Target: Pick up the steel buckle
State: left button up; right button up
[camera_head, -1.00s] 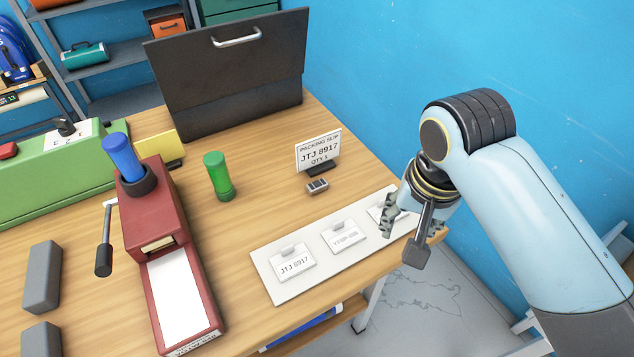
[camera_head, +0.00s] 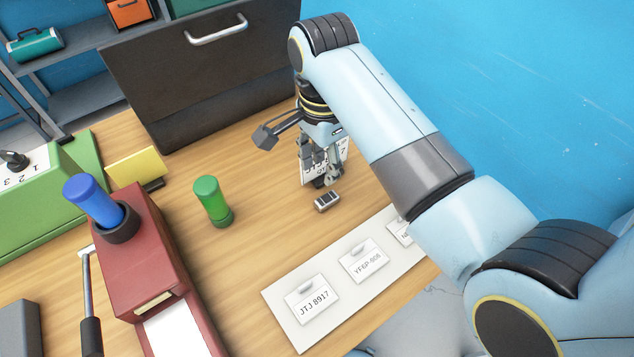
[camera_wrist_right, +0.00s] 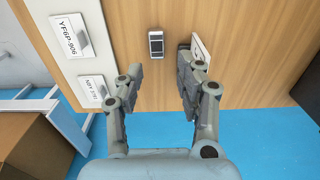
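The steel buckle (camera_head: 326,202) is a small silver rectangular piece lying on the wooden table, in front of the packing slip stand. In the right wrist view the buckle (camera_wrist_right: 156,43) lies ahead of the fingertips, roughly between their lines. My right gripper (camera_head: 322,172) points down just behind the buckle in the head view and partly hides the packing slip (camera_head: 305,172). In the right wrist view the right gripper (camera_wrist_right: 160,64) has its fingers apart with nothing between them. My left gripper is not in view.
A white board (camera_head: 333,285) with labelled tags lies at the table's front right. A green cylinder (camera_head: 211,200) stands left of the buckle. A red device (camera_head: 150,260) with a blue handle is further left. A dark case (camera_head: 205,85) stands at the back. Bare table surrounds the buckle.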

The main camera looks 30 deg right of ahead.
send_over(322, 201)
notch_tip(322, 201, down, 4)
jog(key=shift+w+f, duration=0.1)
jog(key=shift+f, duration=0.55)
notch_tip(322, 201, down, 5)
jog(key=shift+r, duration=0.1)
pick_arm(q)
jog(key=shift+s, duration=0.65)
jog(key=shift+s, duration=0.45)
pick_arm(e)
grip_shut()
jog(key=shift+r, duration=0.1)
